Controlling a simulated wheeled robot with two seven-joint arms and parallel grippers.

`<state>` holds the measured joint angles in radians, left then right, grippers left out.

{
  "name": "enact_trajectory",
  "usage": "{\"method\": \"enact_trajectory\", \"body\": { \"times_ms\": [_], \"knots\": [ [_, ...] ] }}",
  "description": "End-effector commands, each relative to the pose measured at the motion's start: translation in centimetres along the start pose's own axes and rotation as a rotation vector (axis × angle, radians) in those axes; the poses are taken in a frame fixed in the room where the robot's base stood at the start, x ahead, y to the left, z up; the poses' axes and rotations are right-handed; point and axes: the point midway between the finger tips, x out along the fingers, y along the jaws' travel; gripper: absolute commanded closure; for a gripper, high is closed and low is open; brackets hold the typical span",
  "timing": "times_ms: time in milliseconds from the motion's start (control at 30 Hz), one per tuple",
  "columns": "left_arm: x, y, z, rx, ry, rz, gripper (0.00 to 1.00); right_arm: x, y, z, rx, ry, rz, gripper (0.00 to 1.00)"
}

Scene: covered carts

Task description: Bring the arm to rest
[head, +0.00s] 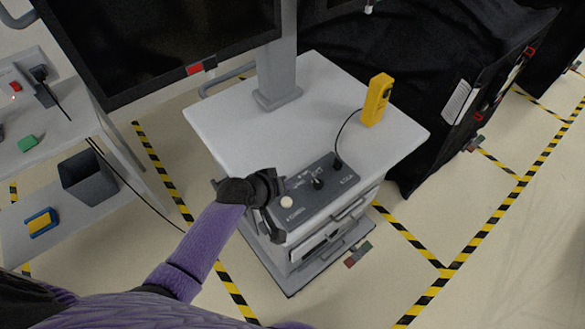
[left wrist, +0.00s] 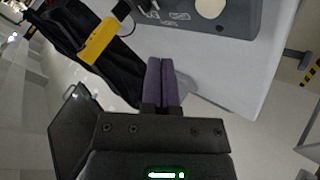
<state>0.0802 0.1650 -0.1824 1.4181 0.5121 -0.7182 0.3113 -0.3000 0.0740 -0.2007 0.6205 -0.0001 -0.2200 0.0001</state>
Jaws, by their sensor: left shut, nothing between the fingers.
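My left arm comes in from the lower left in the head view. Its gripper (head: 274,218) is at the front left edge of the grey cart (head: 240,115), close to a dark control panel (head: 318,200). In the left wrist view the two purple fingers of my left gripper (left wrist: 161,68) lie together, with nothing between them. The cart's pale top also shows there (left wrist: 215,70), beyond the fingertips, with part of the panel (left wrist: 232,18) and its round pale button. I cannot tell whether the gripper touches the cart. My right gripper is not in view.
A yellow handheld device (head: 377,100) stands on the cart, its cable running to the panel. A monitor on a grey post (head: 277,65) rises behind. Black-covered carts (head: 425,90) stand at right. A white side table (head: 60,130) is at left. Taped floor is clear at lower right.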

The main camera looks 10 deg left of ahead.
Motion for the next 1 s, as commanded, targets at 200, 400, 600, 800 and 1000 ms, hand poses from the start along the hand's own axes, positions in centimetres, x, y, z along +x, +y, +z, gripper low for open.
{"method": "enact_trajectory", "body": {
  "times_ms": [200, 400, 600, 800, 1000],
  "knots": [
    [-1.4, 0.2, 2.0, 0.077, -0.05, -0.02, 1.0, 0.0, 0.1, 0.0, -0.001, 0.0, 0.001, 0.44],
    [-7.2, -0.1, 6.8, 0.309, -0.196, -0.126, 1.0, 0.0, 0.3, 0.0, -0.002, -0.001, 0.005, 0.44],
    [-13.2, -0.9, 9.4, 0.448, -0.298, -0.241, 1.0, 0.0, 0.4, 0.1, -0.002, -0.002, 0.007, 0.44],
    [-18.8, -1.7, 10.9, 0.523, -0.381, -0.348, 1.0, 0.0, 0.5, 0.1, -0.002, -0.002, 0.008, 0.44],
    [-14.8, -4.9, 13.8, 0.532, -0.42, -0.37, 1.0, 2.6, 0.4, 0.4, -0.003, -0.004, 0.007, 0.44]
  ]
}}
